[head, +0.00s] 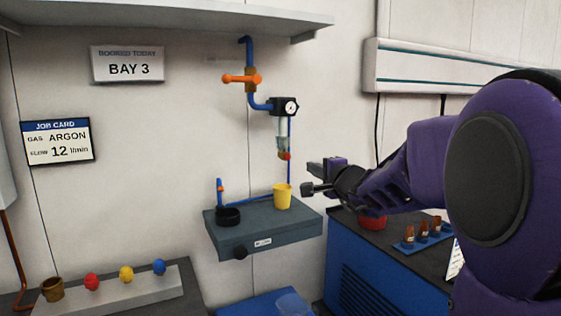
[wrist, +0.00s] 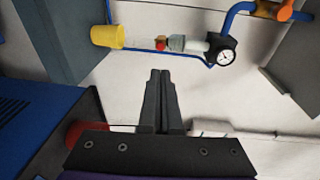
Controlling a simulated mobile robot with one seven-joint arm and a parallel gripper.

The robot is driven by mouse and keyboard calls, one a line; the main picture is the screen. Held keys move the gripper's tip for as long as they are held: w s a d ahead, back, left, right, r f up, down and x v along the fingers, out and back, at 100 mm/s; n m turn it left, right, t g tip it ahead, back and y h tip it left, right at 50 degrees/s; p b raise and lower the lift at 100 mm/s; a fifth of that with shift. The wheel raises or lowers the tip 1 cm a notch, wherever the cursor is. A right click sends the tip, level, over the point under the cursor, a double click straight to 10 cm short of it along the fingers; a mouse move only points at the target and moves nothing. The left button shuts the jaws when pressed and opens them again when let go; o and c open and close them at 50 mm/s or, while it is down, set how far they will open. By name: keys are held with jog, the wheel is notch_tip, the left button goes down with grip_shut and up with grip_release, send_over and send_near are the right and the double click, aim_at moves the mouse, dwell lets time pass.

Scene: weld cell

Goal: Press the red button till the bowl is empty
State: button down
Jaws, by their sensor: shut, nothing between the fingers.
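A clear bowl (head: 283,140) hangs under a black regulator with a round gauge; it also shows in the wrist view (wrist: 177,43). A small red button (head: 287,156) is at the bowl's lower end, and it appears in the wrist view (wrist: 160,43). I cannot tell the liquid level in the bowl. A yellow cup (head: 282,196) stands upright below it on a grey shelf; its inside is hidden. My gripper (head: 306,189) is shut and empty, right of the button and lower. In the wrist view its fingertips (wrist: 160,72) point towards the button, apart from it.
The grey shelf (head: 262,232) also holds a black ring-like holder (head: 228,216). A blue cabinet (head: 350,265) with a red container (head: 373,222) is below my arm. Blue pipe with an orange valve handle (head: 242,79) runs above. Red, yellow and blue balls stand at lower left.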

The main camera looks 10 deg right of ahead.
aim_at(288, 157)
jog(key=x, duration=1.4)
jog(key=shift+r, duration=0.15)
